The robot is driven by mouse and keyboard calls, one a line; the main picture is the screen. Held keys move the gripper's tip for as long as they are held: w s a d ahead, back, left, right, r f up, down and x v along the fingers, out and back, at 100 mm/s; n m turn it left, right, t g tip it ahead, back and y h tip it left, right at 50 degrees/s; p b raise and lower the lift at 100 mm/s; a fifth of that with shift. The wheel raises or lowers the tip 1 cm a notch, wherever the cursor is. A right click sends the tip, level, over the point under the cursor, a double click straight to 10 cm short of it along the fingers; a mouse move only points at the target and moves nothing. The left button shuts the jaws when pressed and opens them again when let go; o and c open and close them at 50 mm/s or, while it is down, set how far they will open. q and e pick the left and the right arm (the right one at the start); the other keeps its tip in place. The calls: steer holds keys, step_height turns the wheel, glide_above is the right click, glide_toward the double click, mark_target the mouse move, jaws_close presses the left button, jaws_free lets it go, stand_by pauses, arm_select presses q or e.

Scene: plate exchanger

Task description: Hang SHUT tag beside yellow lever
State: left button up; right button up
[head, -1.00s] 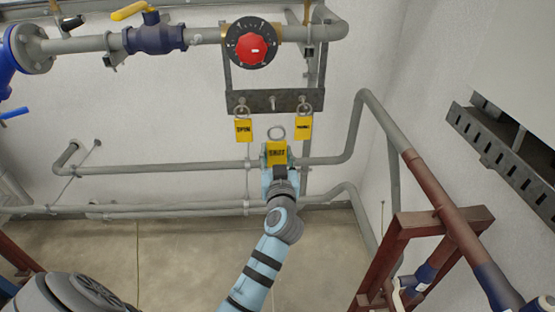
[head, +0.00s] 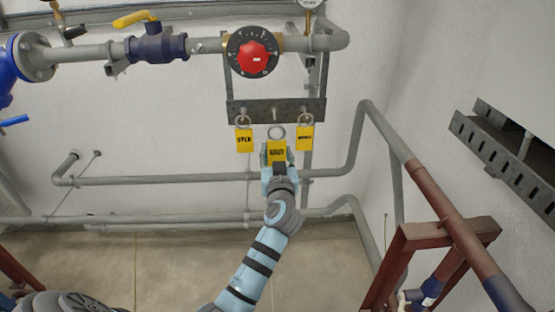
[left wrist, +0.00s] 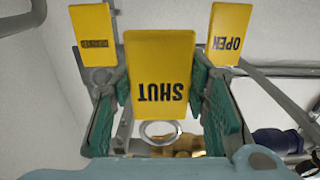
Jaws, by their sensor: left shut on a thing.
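My left gripper (head: 277,160) is shut on the yellow SHUT tag (head: 277,151). The tag's metal ring (head: 276,132) shows above it, apart from the bare middle peg (head: 274,114) of the dark rack bar (head: 300,111). In the left wrist view the SHUT tag (left wrist: 160,80) appears upside down between the teal finger pads. The OPEN tag (head: 244,140) hangs on the rack to its left, and another yellow tag (head: 305,138), its word unclear, hangs to its right. The yellow lever (head: 136,18) sits on a blue valve (head: 157,47) at upper left. My right gripper is not in view.
A red dial (head: 253,57) sits above the rack on a grey pipe. Grey pipes (head: 170,181) run along the wall behind my left gripper. A red-brown frame (head: 440,235) and pipe stand at right. A slotted metal rail (head: 505,160) is at far right.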

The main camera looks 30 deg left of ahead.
mark_target(276, 145)
arm_select(q)
steer(key=shift+b+x, duration=1.3)
steer(key=shift+x, duration=1)
steer(key=b+x, duration=0.3)
steer(key=x, duration=0.1)
steer(key=shift+w+a, duration=0.15)
steer(key=shift+w, duration=0.05)
steer(key=shift+r+p+v, duration=0.15)
steer(key=shift+p+v, duration=0.75)
steer(key=shift+v, duration=1.2)
steer(key=shift+r+p+v, duration=0.15)
steer(key=shift+p+v, duration=0.75)
steer(key=shift+v, duration=1.2)
